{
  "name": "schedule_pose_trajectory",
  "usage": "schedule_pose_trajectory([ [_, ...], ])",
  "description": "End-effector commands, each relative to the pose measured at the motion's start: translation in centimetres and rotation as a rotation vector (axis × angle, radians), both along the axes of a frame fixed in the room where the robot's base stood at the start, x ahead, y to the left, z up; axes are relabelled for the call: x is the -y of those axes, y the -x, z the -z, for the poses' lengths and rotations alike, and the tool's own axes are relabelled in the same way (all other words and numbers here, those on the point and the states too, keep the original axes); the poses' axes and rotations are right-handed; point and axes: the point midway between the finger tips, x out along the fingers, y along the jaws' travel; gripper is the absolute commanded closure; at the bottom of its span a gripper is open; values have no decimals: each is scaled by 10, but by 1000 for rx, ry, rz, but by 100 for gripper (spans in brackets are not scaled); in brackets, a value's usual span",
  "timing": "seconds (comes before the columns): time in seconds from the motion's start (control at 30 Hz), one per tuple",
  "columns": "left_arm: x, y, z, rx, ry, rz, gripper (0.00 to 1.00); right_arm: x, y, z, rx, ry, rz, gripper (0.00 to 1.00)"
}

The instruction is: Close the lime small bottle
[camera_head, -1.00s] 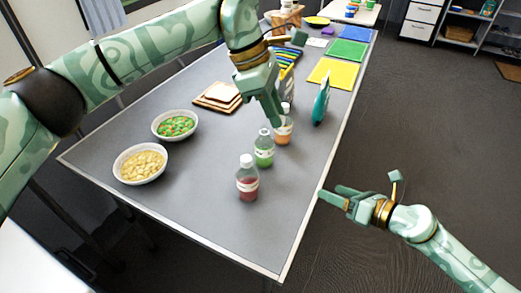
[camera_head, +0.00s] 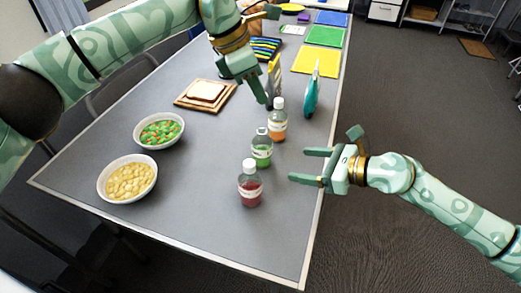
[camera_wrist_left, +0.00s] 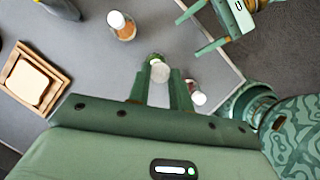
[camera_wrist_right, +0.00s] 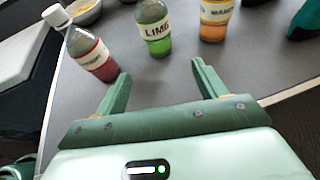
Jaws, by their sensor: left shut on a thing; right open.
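The lime small bottle (camera_head: 262,153), clear with green contents and a white label, stands upright on the table between two other bottles. Its neck looks uncapped in the head view. My left gripper (camera_head: 264,97) points down above and behind it. In the left wrist view, a round whitish cap (camera_wrist_left: 160,73) sits between its fingers (camera_wrist_left: 159,88), with part of the lime bottle (camera_wrist_left: 154,58) showing beyond. My right gripper (camera_head: 305,165) is open and empty at the table's right edge. The lime bottle (camera_wrist_right: 155,30) is ahead of its fingers (camera_wrist_right: 160,85), apart from them; its top is out of frame there.
A red bottle (camera_head: 250,190) stands in front of the lime one and an orange bottle (camera_head: 278,128) behind, both white-capped. A teal upright object (camera_head: 311,97) is near the right edge. Two bowls (camera_head: 128,197) and a bread board (camera_head: 184,104) are left. The front table is clear.

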Motion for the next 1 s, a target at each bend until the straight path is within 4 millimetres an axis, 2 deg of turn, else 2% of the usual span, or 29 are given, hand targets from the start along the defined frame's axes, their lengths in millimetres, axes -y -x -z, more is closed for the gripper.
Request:
schedule_pose_trajectory([
  [0.6,0,0,0,-1,0,1,100,-93,-52,-1,-1,-3,0,29],
  [0.73,0,0,0,0,0,1,100,-105,-58,1,-2,-2,-1,29],
  [1.0,0,0,0,0,0,1,100,-110,-62,5,-1,-2,-1,29],
])
